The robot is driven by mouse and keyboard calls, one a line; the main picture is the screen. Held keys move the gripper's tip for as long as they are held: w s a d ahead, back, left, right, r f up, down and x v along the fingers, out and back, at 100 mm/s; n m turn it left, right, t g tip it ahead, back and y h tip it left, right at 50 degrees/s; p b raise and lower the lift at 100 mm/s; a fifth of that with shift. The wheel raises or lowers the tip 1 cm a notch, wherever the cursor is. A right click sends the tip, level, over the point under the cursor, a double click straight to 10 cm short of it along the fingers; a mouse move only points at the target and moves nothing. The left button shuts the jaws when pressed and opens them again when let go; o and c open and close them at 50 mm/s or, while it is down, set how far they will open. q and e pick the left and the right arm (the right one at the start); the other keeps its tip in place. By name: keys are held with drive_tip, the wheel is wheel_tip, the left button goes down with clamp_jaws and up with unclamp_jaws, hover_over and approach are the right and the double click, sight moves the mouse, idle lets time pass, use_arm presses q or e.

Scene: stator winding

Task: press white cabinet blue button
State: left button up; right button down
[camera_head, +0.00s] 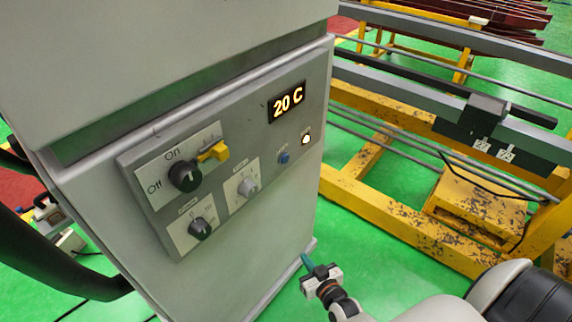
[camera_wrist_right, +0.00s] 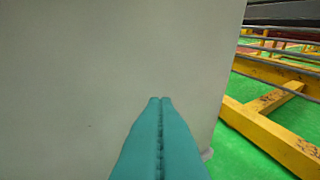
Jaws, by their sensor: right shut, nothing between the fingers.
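The white cabinet (camera_head: 200,165) fills the left and middle of the head view, with a grey control panel on its front. The blue button (camera_head: 283,158) sits on the panel's right part, below the lit "20 C" display (camera_head: 287,101) and left of a lit white button (camera_head: 306,139). My right gripper (camera_head: 306,261) is low, near the cabinet's lower right edge, below the panel and apart from the blue button. In the right wrist view its teal fingers (camera_wrist_right: 160,103) are shut and empty, pointing at the plain cabinet wall (camera_wrist_right: 130,50). My left gripper is not visible.
Black knobs (camera_head: 185,176), a yellow switch (camera_head: 213,151) and a grey knob (camera_head: 248,187) are on the panel. A yellow steel frame (camera_head: 400,225) with grey rails stands right of the cabinet. Green floor (camera_head: 375,280) is open between them.

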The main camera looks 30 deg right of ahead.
drive_tip(key=w+d+r+m+t+h+b, duration=0.1)
drive_tip(key=r+t, duration=0.3)
drive_tip(key=r, duration=0.9)
drive_tip(key=w+d+r+m+t+h+b, duration=0.1)
drive_tip(key=d+r+m+t+h, duration=0.3)
drive_tip(key=r, duration=0.9)
drive_tip(key=shift+w+d+h, duration=0.3)
drive_tip(key=shift+w, duration=0.4)
drive_tip(key=shift+w, duration=0.15)
drive_tip(key=b, duration=0.2)
approach(285, 159)
drive_tip(key=w+d+r, duration=0.3)
drive_tip(key=w, duration=0.1)
drive_tip(key=shift+w+r, duration=0.25)
drive_tip(key=shift+w+d, duration=0.1)
drive_tip(key=shift+w, duration=0.3)
